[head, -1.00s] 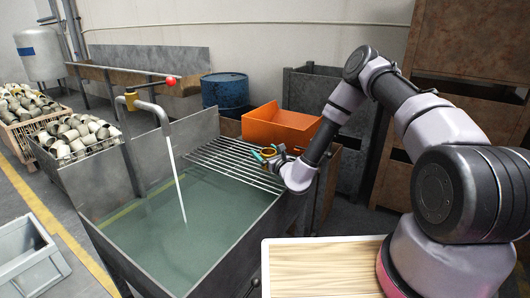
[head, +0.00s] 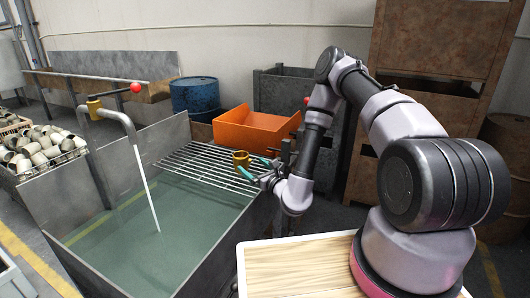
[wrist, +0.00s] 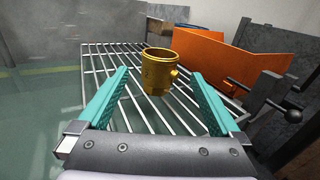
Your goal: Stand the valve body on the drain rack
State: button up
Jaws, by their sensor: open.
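The brass-coloured valve body (head: 241,159) stands upright on the drain rack (head: 198,160), near the rack's right side. In the wrist view the valve body (wrist: 157,71) shows its open top and a small side boss on its right. It stands on the bars of the rack (wrist: 105,62). My gripper (head: 257,171) is open and empty. In the wrist view its two teal fingers (wrist: 160,95) are spread wide, with the valve body beyond and between the tips, touching neither.
The rack spans the far end of a water-filled tank (head: 150,225) with a running tap (head: 115,110). An orange bin (head: 252,130) stands behind the rack. A lever valve with a red knob (wrist: 293,116) is close on the right. A blue drum (head: 194,97) is further back.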

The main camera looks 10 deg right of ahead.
jog(key=s+a+r+n+g+y, duration=0.1)
jog(key=a+r+n+g+y, duration=0.3)
jog(key=r, duration=0.5)
jog(key=s+a+r+n+g+y, duration=0.1)
jog(key=a+r+n+y, duration=0.1)
jog(key=r+n+y, duration=0.45)
jog(key=s+d+r+n+g+h, duration=0.1)
jog(key=s+r+n+g+h, duration=0.3)
jog(key=s+r+n+g, duration=1)
jog(key=s+d+r+t+h, duration=0.3)
jog(key=d+h, duration=0.1)
jog(key=d, duration=0.3)
jog(key=s+d+r+n+t+h, duration=0.1)
jog(key=s+d+r+t+h, duration=0.3)
jog(key=d, duration=0.4)
jog(key=s+d+r+t+h, duration=0.3)
jog(key=d+h, duration=0.2)
jog(key=d, duration=0.2)
jog(key=shift+s+d+r, duration=0.25)
jog(key=shift+d+r, duration=0.1)
jog(key=shift+r, duration=0.05)
